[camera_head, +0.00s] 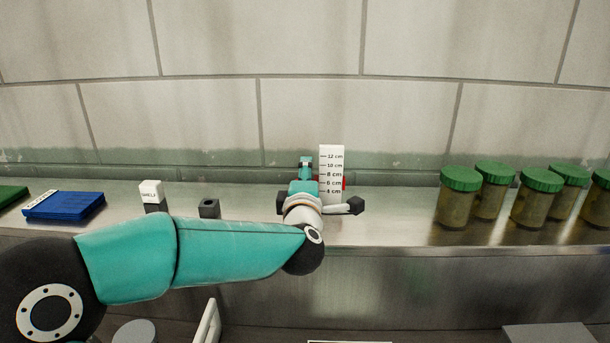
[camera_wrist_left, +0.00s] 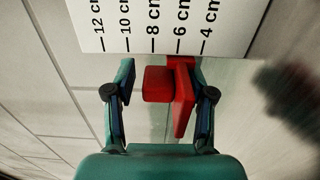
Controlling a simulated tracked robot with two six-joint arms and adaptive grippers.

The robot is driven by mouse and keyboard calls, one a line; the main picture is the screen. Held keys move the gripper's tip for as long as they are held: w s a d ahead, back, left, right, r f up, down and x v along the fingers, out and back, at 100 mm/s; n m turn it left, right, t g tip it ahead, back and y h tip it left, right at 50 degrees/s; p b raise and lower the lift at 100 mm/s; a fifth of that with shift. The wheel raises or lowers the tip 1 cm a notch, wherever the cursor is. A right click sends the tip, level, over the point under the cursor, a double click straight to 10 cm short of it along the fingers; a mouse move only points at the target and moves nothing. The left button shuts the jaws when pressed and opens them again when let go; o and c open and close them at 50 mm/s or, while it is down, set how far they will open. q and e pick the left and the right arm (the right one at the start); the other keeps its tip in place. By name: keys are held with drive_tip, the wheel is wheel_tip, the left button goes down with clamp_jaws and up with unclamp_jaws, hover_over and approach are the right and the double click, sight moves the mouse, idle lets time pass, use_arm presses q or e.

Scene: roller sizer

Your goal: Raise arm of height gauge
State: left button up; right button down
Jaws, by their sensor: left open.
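The height gauge (camera_head: 331,158) is a white upright board with black marks from 4 to 12 cm, standing on the steel counter by the wall. It also fills the top of the left wrist view (camera_wrist_left: 160,25). Its red arm (camera_wrist_left: 158,84) stands out from the board at about the 6 cm mark; only a bit of red (camera_head: 344,184) shows in the head view. My left gripper (camera_head: 306,164) is at the gauge, partly hidden behind my own wrist. In the wrist view its open fingers (camera_wrist_left: 161,95) are on either side of the red arm, with a gap at the left finger.
Several green-lidded jars (camera_head: 460,195) stand on the counter at right. A blue case (camera_head: 64,206), a white-topped block (camera_head: 152,194) and a small dark block (camera_head: 209,208) are at left. The counter (camera_head: 395,215) is bare between gauge and jars.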

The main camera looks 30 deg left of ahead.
use_arm(q)
drive_tip(key=shift+w, duration=0.1)
clamp_jaws()
wheel_tip(320, 180, up, 7)
drive_tip(key=p, duration=0.4)
drive_tip(key=shift+r, duration=0.1)
drive_tip(key=shift+a+r, duration=0.1)
drive_tip(key=shift+r, duration=0.1)
unclamp_jaws()
